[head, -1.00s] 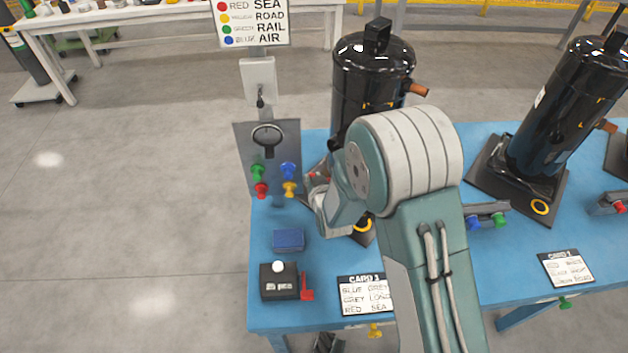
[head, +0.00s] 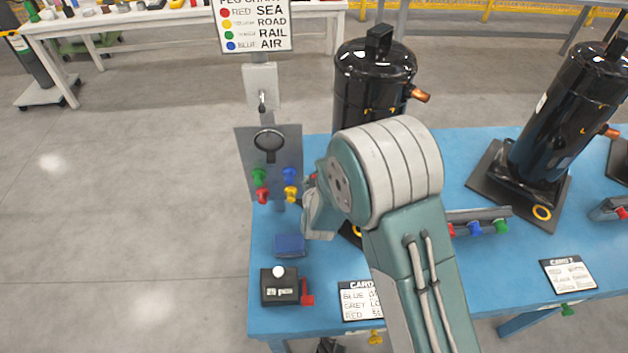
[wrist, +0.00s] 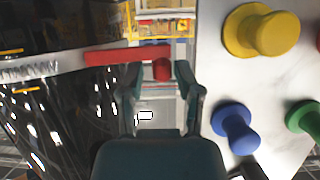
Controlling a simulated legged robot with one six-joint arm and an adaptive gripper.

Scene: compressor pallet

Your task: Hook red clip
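My gripper (wrist: 159,76) has a red piece between its fingertips, which I take to be the red clip (wrist: 115,56). It shows as a red bar reaching left, with a short round end between the fingers. A small red spot shows by the gripper in the head view (head: 312,177). The gripper is right of the upright grey peg board (head: 252,142), mostly hidden behind my arm. The board carries a green peg (head: 259,176), a blue peg (head: 290,175), a red peg (head: 262,195) and a yellow peg (head: 291,194). In the wrist view, the pegs are close on the right.
A black compressor (head: 372,85) stands just behind my arm; another (head: 568,120) stands at right. A blue block (head: 289,245), a black box (head: 279,287) with a red flag, and cards lie on the blue table (head: 480,280). The floor at left is clear.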

